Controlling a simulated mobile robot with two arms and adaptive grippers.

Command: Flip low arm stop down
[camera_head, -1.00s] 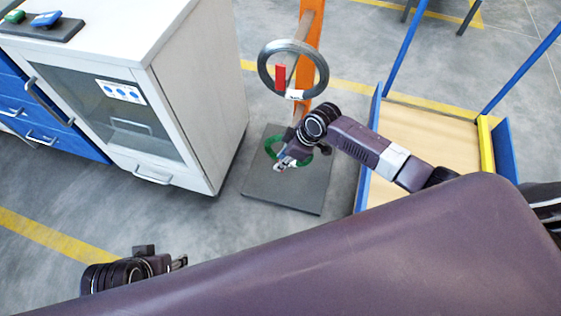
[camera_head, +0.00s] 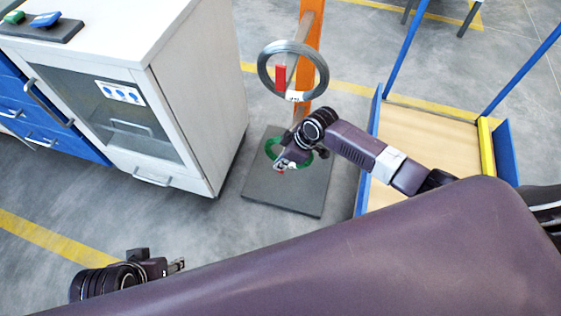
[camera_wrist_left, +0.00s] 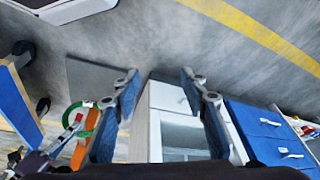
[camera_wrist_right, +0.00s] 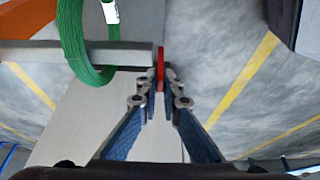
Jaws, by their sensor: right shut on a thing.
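The low arm is a grey bar (camera_wrist_right: 90,54) with a green coil (camera_wrist_right: 88,45) hanging around it; the coil also shows in the head view (camera_head: 270,146), partly behind my right gripper. The low arm's red stop (camera_wrist_right: 161,62) is at the bar's end. My right gripper (camera_wrist_right: 166,80) is shut on the red stop, with fingertips on either side of it. The stop's exact tilt is hard to tell. My left gripper (camera_wrist_left: 158,74) is open and empty, low at the left in the head view (camera_head: 180,265).
An orange post (camera_head: 311,40) rises from a dark base plate (camera_head: 290,198). Its upper arm carries a grey coil (camera_head: 322,70) and an upright red stop (camera_head: 281,78). A white cabinet (camera_head: 205,90) stands left, a blue-framed cart (camera_head: 430,125) right.

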